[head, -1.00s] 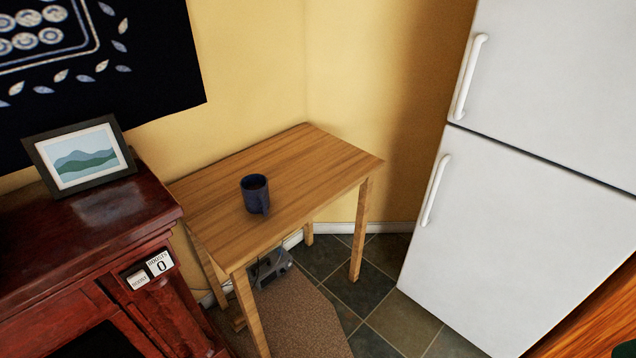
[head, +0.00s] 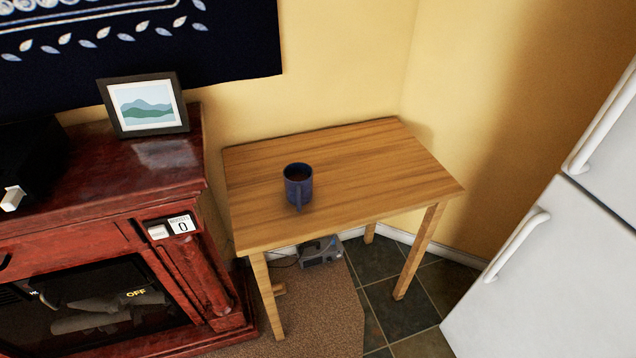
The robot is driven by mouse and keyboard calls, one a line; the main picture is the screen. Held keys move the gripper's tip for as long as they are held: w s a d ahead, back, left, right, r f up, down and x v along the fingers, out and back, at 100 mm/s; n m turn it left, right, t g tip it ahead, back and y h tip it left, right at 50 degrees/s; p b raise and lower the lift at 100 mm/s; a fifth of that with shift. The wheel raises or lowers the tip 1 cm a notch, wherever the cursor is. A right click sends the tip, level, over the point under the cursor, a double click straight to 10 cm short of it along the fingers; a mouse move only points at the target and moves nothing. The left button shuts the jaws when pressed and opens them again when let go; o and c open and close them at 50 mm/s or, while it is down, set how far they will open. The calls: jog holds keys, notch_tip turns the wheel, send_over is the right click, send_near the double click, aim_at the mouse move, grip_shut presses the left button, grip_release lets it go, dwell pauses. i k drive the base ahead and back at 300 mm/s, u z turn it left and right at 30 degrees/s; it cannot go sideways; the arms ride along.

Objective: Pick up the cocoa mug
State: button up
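The cocoa mug (head: 297,184) is dark blue with dark brown contents, and it stands upright on the wooden table (head: 390,165). Its handle faces toward me, at the front of the mug. The mug is left of the middle of the tabletop, and nothing else stands on the table. My gripper is not in view.
A dark red fireplace cabinet (head: 175,205) stands close to the table's left side, with a framed picture (head: 146,104) on top. A white fridge (head: 560,270) is at the right. A grey device (head: 320,252) lies under the table. Carpet (head: 320,315) in front is clear.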

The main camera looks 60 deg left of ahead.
aim_at(298, 176)
jog(key=u, duration=0.3)
jog(key=i, duration=0.65)
jog(key=u, duration=1)
jog(key=i, duration=0.4)
jog(key=u, duration=0.4)
